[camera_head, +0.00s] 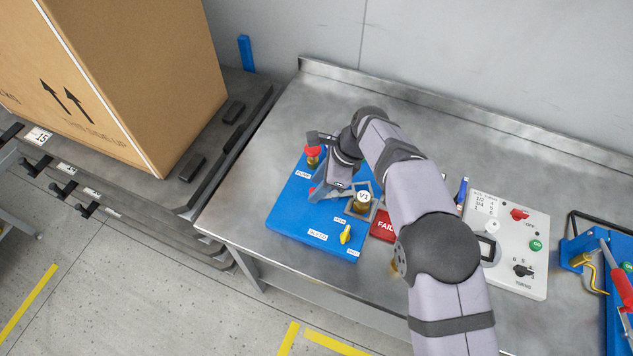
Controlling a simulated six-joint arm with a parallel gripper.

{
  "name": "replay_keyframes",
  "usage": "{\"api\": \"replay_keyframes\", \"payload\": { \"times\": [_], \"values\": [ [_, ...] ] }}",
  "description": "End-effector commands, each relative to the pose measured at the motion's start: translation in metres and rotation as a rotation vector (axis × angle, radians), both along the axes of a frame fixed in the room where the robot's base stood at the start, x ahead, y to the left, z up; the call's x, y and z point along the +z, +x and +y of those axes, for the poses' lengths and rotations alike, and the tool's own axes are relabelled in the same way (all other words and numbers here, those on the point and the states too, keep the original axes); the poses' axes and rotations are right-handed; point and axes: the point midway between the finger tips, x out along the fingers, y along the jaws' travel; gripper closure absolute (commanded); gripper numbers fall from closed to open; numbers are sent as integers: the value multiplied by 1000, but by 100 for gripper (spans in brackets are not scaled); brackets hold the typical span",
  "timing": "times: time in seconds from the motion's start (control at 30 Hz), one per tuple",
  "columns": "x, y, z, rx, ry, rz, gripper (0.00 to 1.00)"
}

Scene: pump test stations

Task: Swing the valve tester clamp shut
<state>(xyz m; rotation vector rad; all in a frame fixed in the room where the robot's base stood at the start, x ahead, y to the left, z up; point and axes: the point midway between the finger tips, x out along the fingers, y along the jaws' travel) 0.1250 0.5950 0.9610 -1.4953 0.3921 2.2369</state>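The valve tester is a blue base (291,212) on the steel bench. A brass valve (363,201) marked V1 stands on its right part, with grey metal clamp parts (374,187) around and beside it. I cannot tell how far the clamp is swung. My gripper (321,191) is low over the middle of the base, just left of the valve. A small red piece shows beside its tip; whether they touch is unclear. The fingers are small and partly hidden by my wrist, so their opening cannot be made out.
The base also carries a red knob (313,153) and a yellow knob (345,234). A red FAIL plate (383,226) lies to the right, partly behind my arm. A white control panel (512,250) and another blue station (584,262) stand further right. A cardboard box (120,70) is left.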

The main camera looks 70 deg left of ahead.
Motion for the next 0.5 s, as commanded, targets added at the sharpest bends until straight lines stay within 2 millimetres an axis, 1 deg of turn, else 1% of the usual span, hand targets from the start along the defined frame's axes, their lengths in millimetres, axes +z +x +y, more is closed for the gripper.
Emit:
{"api": "replay_keyframes", "payload": {
  "times": [0.2,0.43,0.47,0.5],
  "values": [
    [-9,-3,2,-1,2,0,64],
    [-10,-4,2,-1,2,0,64],
    [-10,-3,2,-1,2,0,69],
    [-10,-3,2,-1,2,0,78]
  ]
}}
